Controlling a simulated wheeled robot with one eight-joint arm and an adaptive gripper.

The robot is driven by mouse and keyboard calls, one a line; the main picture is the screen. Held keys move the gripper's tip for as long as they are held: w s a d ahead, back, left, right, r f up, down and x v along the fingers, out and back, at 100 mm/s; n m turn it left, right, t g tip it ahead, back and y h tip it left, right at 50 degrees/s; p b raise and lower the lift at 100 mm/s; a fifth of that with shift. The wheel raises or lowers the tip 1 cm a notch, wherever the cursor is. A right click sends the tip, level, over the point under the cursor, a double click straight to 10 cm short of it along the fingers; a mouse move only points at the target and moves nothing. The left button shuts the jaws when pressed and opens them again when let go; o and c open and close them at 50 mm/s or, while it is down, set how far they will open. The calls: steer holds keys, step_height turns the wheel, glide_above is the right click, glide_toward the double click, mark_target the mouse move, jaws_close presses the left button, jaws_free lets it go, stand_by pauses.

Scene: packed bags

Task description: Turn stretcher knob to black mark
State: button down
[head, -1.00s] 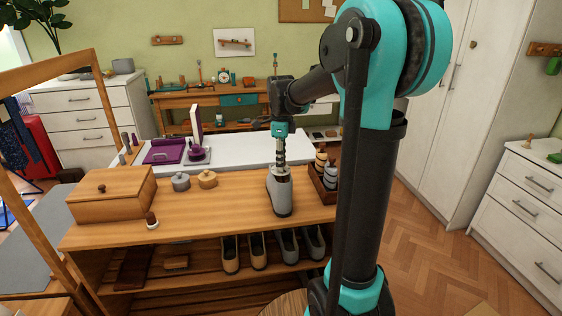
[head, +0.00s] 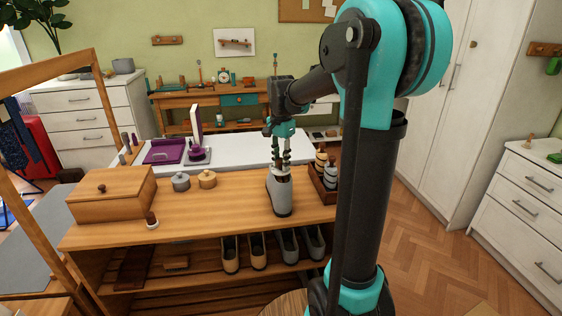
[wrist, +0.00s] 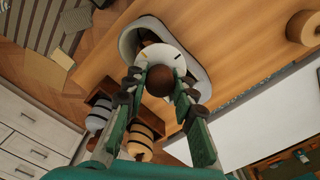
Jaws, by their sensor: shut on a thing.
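A grey shoe (head: 280,196) stands upright on the wooden bench top, and its opening also shows in the wrist view (wrist: 196,58). A white disc (wrist: 166,52) sits in the opening, with a small dark mark (wrist: 179,55) near its edge, up and right of the knob in the wrist view. The round brown stretcher knob (wrist: 160,81) is at the disc's centre. My gripper (head: 281,166) points down from above, its two fingers shut on either side of the knob. In the head view the fingertips largely hide the knob.
A wooden tray (head: 318,190) with striped rolls stands close to the right of the shoe. Bench top between the shoe and tins is clear.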

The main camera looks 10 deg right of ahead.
steer(key=n, duration=0.4)
steer(key=shift+n, duration=0.3)
steer(key=n, duration=1.4)
steer(key=shift+n, duration=0.3)
steer(key=n, duration=1.3)
steer(key=shift+n, duration=0.3)
steer(key=n, duration=0.4)
steer(key=shift+n, duration=0.4)
